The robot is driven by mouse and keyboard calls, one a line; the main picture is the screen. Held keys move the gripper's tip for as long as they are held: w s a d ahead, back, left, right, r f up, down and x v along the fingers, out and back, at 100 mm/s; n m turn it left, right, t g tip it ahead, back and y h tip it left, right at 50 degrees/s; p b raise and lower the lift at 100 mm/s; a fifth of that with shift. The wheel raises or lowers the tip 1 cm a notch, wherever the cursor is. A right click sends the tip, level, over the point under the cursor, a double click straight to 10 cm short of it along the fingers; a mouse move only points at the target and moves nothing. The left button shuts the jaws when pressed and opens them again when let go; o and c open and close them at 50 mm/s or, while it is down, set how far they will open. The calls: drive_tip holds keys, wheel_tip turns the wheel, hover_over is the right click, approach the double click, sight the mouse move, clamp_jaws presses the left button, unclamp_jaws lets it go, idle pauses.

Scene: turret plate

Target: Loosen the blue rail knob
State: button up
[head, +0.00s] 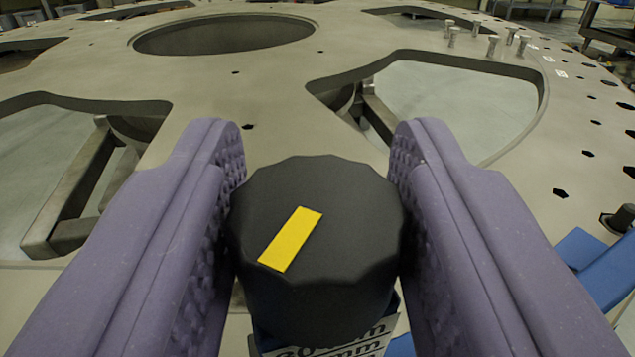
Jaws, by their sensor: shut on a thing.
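A black knob (345,245) with a many-sided rim and a yellow stripe on its flat top sits low in the middle of the head view. The stripe slants from lower left to upper right. My gripper (317,185) has its two purple, studded fingers on either side of the knob and is shut on it. Below the knob, a bit of blue part and a white label with printed "mm" markings (345,345) show; the rest of its mount is hidden by the knob and fingers.
A large grey metal plate (270,85) with a round opening and wide cutouts spreads out ahead. Several metal pins (492,46) stand on it at the back right. Blue parts (605,275) and a dark knob-like piece (620,218) are at the right edge.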

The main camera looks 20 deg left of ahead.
drive_tip(key=shift+n+y, duration=0.3)
drive_tip(key=shift+y, duration=0.1)
drive_tip(key=n+g+y, duration=0.4)
drive_tip(key=y, duration=0.1)
drive_tip(key=shift+g, duration=0.3)
drive_tip(key=shift+n+g+y+b, duration=0.3)
drive_tip(key=shift+n+g+y, duration=1.55)
drive_tip(key=shift+g, duration=0.55)
drive_tip(key=shift+n, duration=0.25)
drive_tip(key=o, duration=0.9)
drive_tip(key=shift+o, duration=0.2)
drive_tip(key=shift+d, duration=0.1)
